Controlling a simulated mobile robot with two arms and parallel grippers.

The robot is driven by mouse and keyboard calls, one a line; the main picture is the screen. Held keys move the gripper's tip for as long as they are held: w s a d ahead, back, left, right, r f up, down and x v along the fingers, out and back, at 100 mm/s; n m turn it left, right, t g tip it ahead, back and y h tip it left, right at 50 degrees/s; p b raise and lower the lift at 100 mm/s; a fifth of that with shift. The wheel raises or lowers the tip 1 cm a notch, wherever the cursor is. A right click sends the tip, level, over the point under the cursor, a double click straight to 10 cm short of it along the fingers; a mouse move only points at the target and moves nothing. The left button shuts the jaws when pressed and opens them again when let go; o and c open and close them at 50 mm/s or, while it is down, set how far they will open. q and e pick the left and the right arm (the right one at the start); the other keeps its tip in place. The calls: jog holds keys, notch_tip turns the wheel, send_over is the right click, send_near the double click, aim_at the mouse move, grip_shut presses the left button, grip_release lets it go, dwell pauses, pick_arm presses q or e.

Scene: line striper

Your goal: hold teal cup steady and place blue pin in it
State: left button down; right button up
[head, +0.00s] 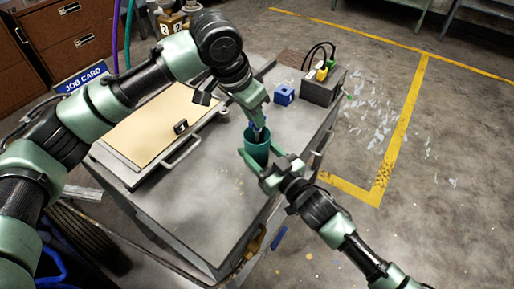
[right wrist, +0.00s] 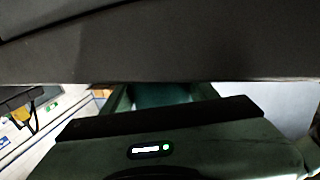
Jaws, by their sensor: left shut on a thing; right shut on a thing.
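The teal cup (head: 257,149) stands upright on the grey cart top, near its right side. My right gripper (head: 258,160) is shut on the cup, with its fingers around the cup's sides. In the right wrist view a strip of the teal cup (right wrist: 163,95) shows between the fingers. My left gripper (head: 260,118) is above the cup, pointing down, shut on the blue pin (head: 257,131). Only a little of the pin shows at the fingertips, over the cup's mouth. I cannot tell whether its lower end is inside the cup.
A blue block (head: 284,94) with a dark hole sits behind the cup. A grey box (head: 322,88) with plugs and black cables stands at the cart's far right corner. A tan panel with a handle (head: 160,125) covers the left part. The front cart top is clear.

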pick_arm(q)
jog(key=c, duration=1.3)
grip_release()
jog(key=shift+c, duration=0.2)
jog(key=v, duration=1.2)
pick_arm(e)
jog(key=o, duration=1.5)
jog(key=shift+c, duration=0.2)
